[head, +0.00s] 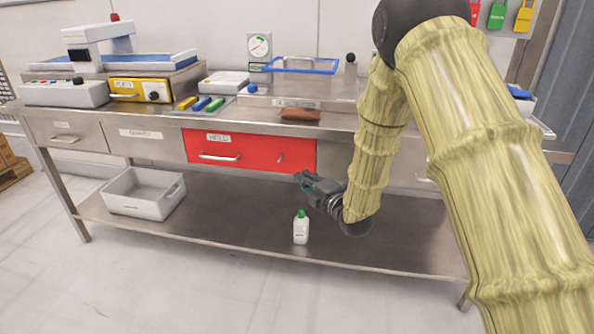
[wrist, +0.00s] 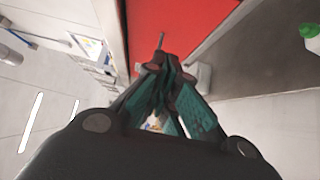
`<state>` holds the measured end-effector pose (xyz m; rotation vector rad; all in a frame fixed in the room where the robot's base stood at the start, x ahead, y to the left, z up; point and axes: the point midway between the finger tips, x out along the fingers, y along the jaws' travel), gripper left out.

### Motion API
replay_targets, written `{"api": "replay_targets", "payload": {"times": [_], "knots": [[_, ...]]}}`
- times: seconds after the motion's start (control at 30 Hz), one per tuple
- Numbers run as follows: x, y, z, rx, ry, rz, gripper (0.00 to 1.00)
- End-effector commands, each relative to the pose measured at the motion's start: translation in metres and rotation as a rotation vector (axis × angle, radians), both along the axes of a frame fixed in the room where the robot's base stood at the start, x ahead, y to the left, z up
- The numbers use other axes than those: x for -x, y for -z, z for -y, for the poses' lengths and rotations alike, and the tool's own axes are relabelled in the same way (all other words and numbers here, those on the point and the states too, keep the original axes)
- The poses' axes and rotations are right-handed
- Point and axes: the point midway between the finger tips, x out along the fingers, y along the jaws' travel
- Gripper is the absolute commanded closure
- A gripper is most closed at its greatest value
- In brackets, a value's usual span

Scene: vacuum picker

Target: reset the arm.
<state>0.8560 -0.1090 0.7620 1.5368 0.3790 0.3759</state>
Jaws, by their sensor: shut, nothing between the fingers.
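My arm, in a yellow sleeve, comes down from the upper right in the head view and bends in front of the workbench. My gripper (head: 301,178) is shut and empty, just in front of the lower right part of the red drawer (head: 240,148). In the wrist view my gripper (wrist: 160,66) shows with its fingers together, and the red drawer (wrist: 180,22) fills the area beyond it. I cannot tell whether the fingertips touch the drawer front. Part of the bench behind my arm is hidden.
A white bottle with a green cap (head: 301,229) stands on the lower shelf (head: 240,225) below my gripper. A grey bin (head: 143,194) sits at that shelf's left end. The benchtop (head: 170,116) holds a yellow box (head: 140,89), coloured markers and a blue tray (head: 325,66). The floor in front is clear.

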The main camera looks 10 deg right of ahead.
Motion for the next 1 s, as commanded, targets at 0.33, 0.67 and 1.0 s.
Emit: {"api": "replay_targets", "payload": {"times": [0.33, 0.67, 1.0], "knots": [[0.027, 0.010, 0.014, -0.014, 0.008, -0.029, 1.00], [0.095, 0.145, 0.044, -0.255, 0.191, -0.482, 1.00], [0.230, 0.284, 0.079, -0.559, 0.551, -0.992, 1.00]]}}
